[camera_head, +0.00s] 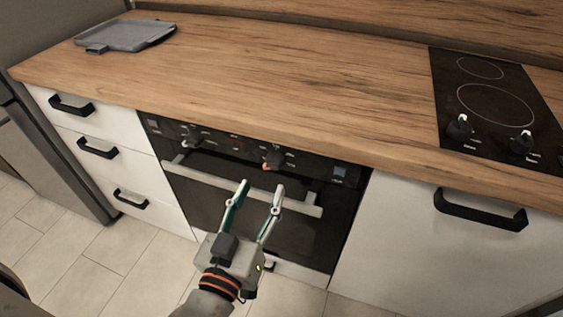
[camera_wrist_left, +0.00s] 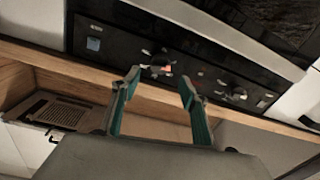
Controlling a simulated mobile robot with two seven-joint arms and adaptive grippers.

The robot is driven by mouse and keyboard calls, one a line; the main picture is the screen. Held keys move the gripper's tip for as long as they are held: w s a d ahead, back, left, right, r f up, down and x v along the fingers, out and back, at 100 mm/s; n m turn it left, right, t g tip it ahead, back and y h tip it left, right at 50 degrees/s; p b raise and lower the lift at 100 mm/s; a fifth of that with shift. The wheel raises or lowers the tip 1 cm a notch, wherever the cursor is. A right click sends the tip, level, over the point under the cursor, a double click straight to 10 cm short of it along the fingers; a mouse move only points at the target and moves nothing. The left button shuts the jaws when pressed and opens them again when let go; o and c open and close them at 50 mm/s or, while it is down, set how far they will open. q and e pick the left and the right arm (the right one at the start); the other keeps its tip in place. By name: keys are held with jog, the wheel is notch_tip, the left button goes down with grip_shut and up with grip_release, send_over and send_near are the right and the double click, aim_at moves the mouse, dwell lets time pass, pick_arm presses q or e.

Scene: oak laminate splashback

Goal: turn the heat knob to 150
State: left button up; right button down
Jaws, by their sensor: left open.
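The black oven control panel (camera_head: 225,143) has a right knob (camera_head: 273,159) with a red mark beside it and a left knob (camera_head: 192,136). Which one is the heat knob, and any printed 150, is too small to read. My left gripper (camera_head: 260,185) is open and empty, with its fingertips in front of and a little below the right knob. In the left wrist view, which shows the panel upside down, the open fingers (camera_wrist_left: 161,81) stand on either side of this knob (camera_wrist_left: 160,69), apart from it as far as I can tell. My right gripper is not in view.
The oven handle (camera_head: 300,206) runs across the door just below the panel, close to my fingers. The wooden worktop (camera_head: 290,85) overhangs above. A cooktop (camera_head: 490,100) with two knobs is at the right, and a grey tray (camera_head: 125,36) lies at the far left. Drawers flank the oven.

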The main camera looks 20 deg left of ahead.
aim_at(271, 169)
pick_arm(q)
jog(key=shift+w+a+p, duration=0.1)
jog(key=shift+w+p, duration=0.35)
jog(key=shift+w, duration=3.1)
jog(key=c, duration=1.1)
